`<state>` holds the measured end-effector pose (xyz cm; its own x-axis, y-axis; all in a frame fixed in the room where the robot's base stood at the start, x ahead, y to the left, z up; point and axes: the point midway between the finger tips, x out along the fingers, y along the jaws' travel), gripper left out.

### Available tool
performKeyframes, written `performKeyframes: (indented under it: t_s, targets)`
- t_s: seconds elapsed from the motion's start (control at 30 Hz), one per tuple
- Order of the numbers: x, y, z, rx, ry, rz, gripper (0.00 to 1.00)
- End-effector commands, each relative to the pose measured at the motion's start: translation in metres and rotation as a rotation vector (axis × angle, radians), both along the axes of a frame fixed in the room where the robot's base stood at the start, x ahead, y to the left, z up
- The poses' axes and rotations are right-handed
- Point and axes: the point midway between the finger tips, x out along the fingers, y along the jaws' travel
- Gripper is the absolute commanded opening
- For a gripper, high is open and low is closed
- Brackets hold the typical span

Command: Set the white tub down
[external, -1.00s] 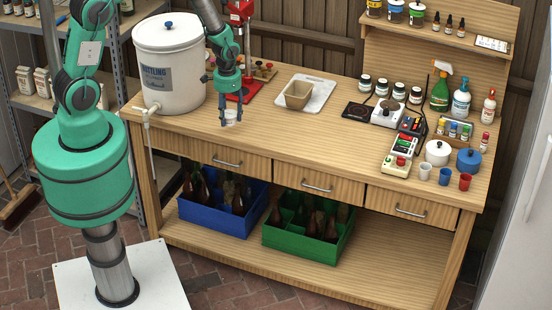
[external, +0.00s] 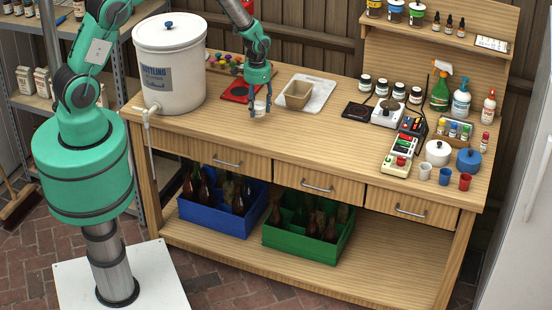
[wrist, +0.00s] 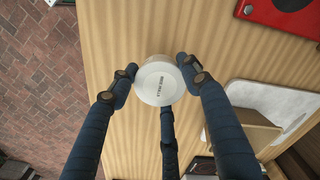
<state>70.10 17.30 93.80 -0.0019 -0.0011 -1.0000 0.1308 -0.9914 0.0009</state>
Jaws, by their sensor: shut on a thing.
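A white tray (external: 321,90) with a tan square container (external: 298,95) lies just right of my gripper. A red stand base (external: 237,92) is behind left. The big white bucket (external: 170,75) stands further left. Bare wood lies in front, towards the bench's front edge.

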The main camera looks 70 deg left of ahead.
Motion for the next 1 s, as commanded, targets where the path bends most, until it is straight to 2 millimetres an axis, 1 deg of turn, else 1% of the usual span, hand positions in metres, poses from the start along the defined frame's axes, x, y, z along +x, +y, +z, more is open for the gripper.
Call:
performKeyframes:
  t_s: [0.03, 0.1, 0.3, 0.73, 1.0]
  targets:
    - [0.008, 0.002, -0.001, 0.0, -0.001, 0.0, 0.26]
    - [0.017, 0.004, -0.002, 0.0, -0.001, 0.0, 0.26]
    - [0.03, 0.007, -0.003, 0.0, -0.001, 0.0, 0.26]
    - [0.031, 0.008, -0.005, 0.0, 0.0, 0.0, 0.26]
    - [0.03, 0.007, -0.029, 0.0, 0.001, 0.0, 0.26]
